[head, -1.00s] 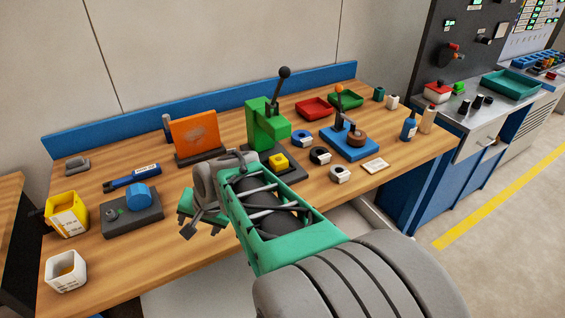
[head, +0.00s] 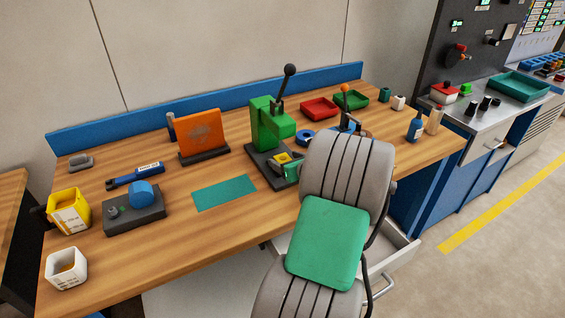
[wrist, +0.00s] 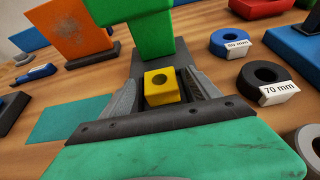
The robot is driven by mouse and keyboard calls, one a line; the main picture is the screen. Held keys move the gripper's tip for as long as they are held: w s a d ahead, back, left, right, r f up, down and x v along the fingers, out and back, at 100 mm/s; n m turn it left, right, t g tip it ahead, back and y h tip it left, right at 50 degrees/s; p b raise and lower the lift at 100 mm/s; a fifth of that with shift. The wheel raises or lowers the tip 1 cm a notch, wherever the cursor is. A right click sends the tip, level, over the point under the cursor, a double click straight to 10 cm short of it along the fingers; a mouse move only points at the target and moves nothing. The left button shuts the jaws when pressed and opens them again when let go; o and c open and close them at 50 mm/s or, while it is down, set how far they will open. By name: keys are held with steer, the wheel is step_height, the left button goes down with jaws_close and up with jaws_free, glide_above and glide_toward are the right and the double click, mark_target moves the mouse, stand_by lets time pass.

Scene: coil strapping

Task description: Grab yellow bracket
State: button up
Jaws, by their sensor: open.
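The yellow bracket (wrist: 161,87) is a small block with a round hole in its top. It sits on the dark base of the green press (wrist: 137,25). In the wrist view my gripper (wrist: 160,92) is open, with one finger on each side of the bracket. Whether the fingers touch it I cannot tell. In the head view only part of the yellow bracket (head: 282,158) shows beneath the green press (head: 268,125), and my arm hides most of my gripper.
A teal mat (head: 224,192) lies left of the press. An orange plate (head: 201,133) stands behind it. A blue ring (wrist: 231,42) and a black ring marked 70 mm (wrist: 266,85) lie to the right. Red (head: 320,108) and green trays (head: 351,99) are at the back.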

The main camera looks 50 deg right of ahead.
steer(key=shift+w+d+f, duration=0.1)
steer(key=shift+w, duration=0.25)
jaws_close()
stand_by(0.5)
